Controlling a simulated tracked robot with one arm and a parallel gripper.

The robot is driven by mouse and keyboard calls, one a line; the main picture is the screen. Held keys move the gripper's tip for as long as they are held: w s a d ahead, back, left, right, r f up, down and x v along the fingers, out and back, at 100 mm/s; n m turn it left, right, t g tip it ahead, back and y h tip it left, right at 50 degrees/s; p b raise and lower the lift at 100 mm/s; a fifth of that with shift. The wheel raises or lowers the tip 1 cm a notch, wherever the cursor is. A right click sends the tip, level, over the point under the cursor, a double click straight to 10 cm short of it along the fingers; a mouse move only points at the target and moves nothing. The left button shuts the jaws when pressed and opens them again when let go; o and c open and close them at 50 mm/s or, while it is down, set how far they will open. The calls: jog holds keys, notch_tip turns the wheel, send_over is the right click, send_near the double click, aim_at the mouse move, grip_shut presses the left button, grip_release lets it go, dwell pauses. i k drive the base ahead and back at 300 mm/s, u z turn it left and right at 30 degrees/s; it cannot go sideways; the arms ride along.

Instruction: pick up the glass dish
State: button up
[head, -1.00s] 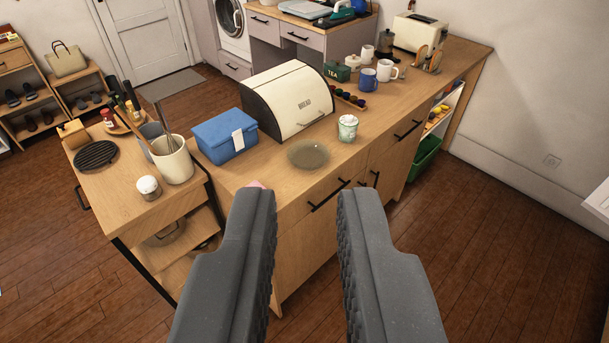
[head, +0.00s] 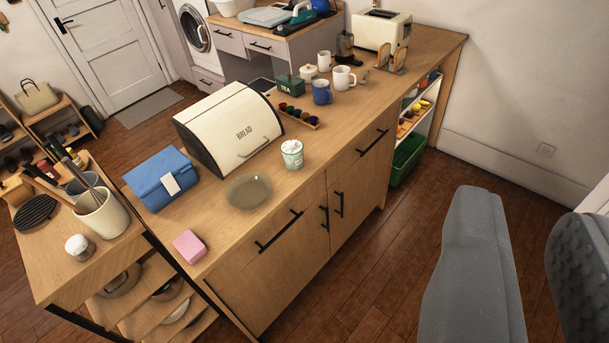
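The glass dish (head: 249,191) is a round, see-through, brownish shallow dish. It lies flat on the wooden counter (head: 225,230), near its front edge, in front of the bread bin. My gripper (head: 520,215) is at the lower right of the head view, over the floor side of the counter. Its two grey fingers are apart with a gap between them, and nothing shows between them. The gripper is well away from the dish, to its right in the picture and nearer the camera.
A cream bread bin (head: 232,130) stands behind the dish. A green-and-white tin (head: 292,154) is close at its right, a blue box (head: 161,178) at its left, and a pink block (head: 189,247) nearer the front left. Mugs (head: 322,92) stand farther back.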

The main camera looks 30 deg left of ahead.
aim_at(247, 190)
jog(key=u, duration=0.05)
jog(key=i, duration=1)
jog(key=u, duration=0.55)
